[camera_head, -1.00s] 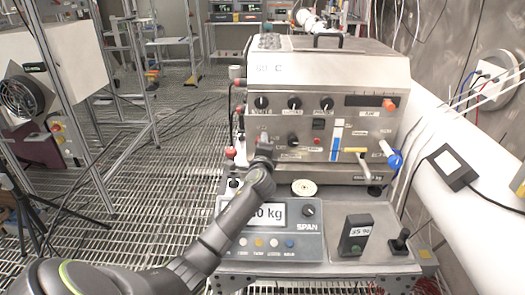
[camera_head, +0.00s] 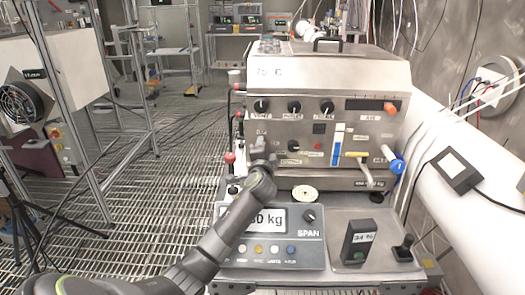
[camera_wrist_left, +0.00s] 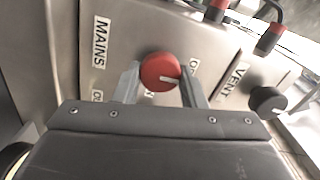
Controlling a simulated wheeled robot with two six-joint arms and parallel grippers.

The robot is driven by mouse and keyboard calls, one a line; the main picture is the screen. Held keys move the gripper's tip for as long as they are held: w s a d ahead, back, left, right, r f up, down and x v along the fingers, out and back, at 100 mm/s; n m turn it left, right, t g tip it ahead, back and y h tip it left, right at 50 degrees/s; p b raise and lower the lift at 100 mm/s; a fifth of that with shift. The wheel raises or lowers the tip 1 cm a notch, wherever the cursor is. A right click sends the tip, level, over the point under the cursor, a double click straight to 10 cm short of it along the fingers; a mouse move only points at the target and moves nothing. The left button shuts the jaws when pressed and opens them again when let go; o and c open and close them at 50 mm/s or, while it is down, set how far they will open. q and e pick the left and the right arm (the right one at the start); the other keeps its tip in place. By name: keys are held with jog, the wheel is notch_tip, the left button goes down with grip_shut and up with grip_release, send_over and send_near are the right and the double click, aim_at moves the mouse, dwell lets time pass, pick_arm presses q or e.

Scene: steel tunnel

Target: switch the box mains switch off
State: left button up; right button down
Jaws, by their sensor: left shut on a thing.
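The steel box (camera_head: 345,75) stands on the bench with its control panel facing me. In the left wrist view the red mains switch (camera_wrist_left: 160,71) is a round knob beside a MAINS label (camera_wrist_left: 100,42). Its white mark points right in that view, and the small labels around it are partly hidden. My left gripper (camera_wrist_left: 165,88) is shut on the knob, one finger on each side. In the head view my left gripper (camera_head: 263,158) is at the lower left of the panel and covers the knob. My right gripper is not in view.
Black knobs (camera_head: 294,107) sit above on the panel. A black VENT knob (camera_wrist_left: 267,101) is right of the gripper in the wrist view. A scale display (camera_head: 262,222) lies below the arm.

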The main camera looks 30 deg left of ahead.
pick_arm(q)
jog(key=shift+f, duration=0.1)
jog(key=o, duration=1)
jog(key=b+v, duration=0.1)
jog(key=v, duration=1.6)
jog(key=shift+s, duration=0.3)
